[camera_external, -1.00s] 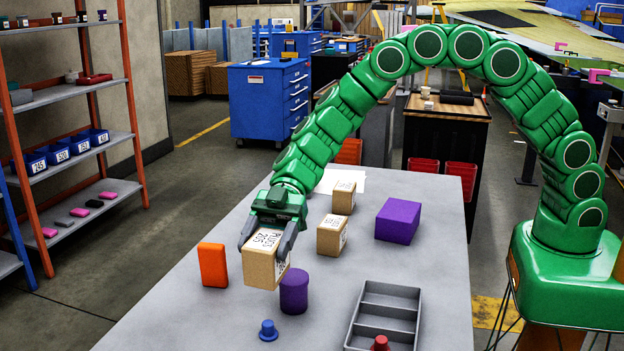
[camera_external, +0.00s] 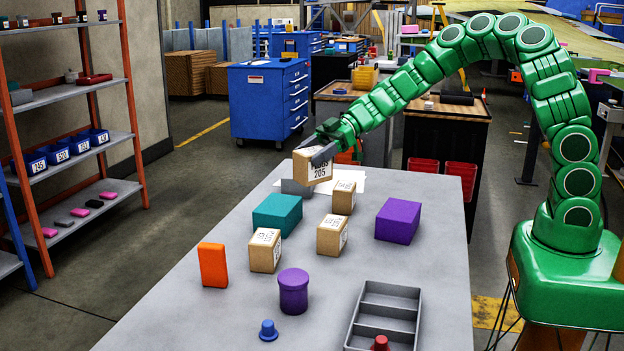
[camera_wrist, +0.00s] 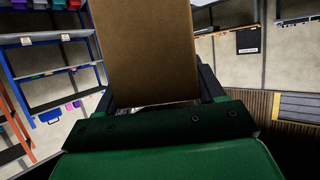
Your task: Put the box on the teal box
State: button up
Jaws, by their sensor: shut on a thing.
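My gripper (camera_external: 323,150) is shut on a brown cardboard box (camera_external: 312,168) with a white label reading 205. It holds the box raised over the far end of the grey table, behind the teal box. In the wrist view the held box (camera_wrist: 148,50) fills the space between the fingers (camera_wrist: 150,100). The teal box (camera_external: 278,215) lies on the table, left of centre, with nothing on top. It is apart from the held box, which is above and beyond it in the picture.
Three small brown boxes, one (camera_external: 264,251) in front of the teal box, stand on the table (camera_external: 210,320). A purple box (camera_external: 398,221), orange block (camera_external: 212,265), purple cylinder (camera_external: 293,291), blue peg (camera_external: 268,331) and grey divided tray (camera_external: 386,316) are also there. A grey item (camera_external: 297,187) is partly hidden behind the held box.

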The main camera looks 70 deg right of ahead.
jog(key=s+d+r+m+t+h, duration=0.1)
jog(key=s+d+r, duration=0.1)
jog(key=d, duration=0.4)
send_over(278, 204)
jog(key=shift+f, duration=4.9)
jog(key=shift+d+f, duration=0.1)
jog(key=shift+f, duration=1.45)
jog(key=shift+f, duration=0.1)
jog(key=o, duration=1.2)
